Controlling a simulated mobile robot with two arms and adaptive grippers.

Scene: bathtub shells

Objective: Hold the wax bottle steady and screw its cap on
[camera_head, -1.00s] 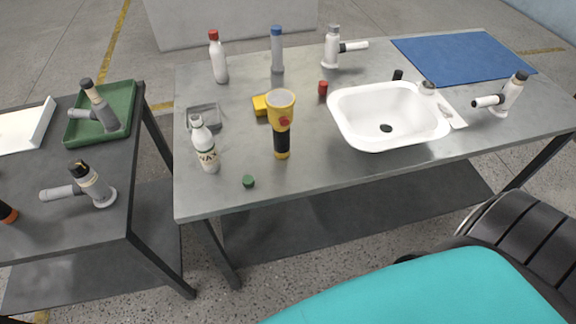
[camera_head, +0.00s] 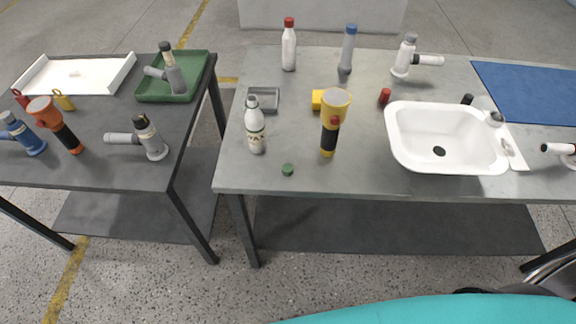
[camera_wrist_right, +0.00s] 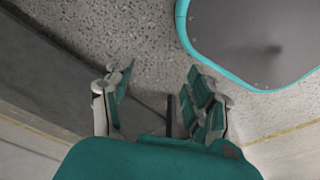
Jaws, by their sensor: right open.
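The wax bottle (camera_head: 255,128), white with dark lettering, stands upright on the left part of the grey metal table. Its grey neck shows no cap on it. A small green cap (camera_head: 288,169) lies on the table to the right of the bottle, near the front edge. My right gripper (camera_wrist_right: 160,105) shows in the right wrist view with its fingers apart and nothing between them, above the speckled floor. It is away from the bottle and cap. My left gripper is in no view.
A yellow and black flashlight (camera_head: 330,125) stands just right of the bottle. A small grey tray (camera_head: 263,100) lies behind it. A white sink (camera_head: 400,150) fills the table's middle right. A red-capped bottle (camera_head: 289,48) stands at the back. A dark side table (camera_head: 100,172) stands left.

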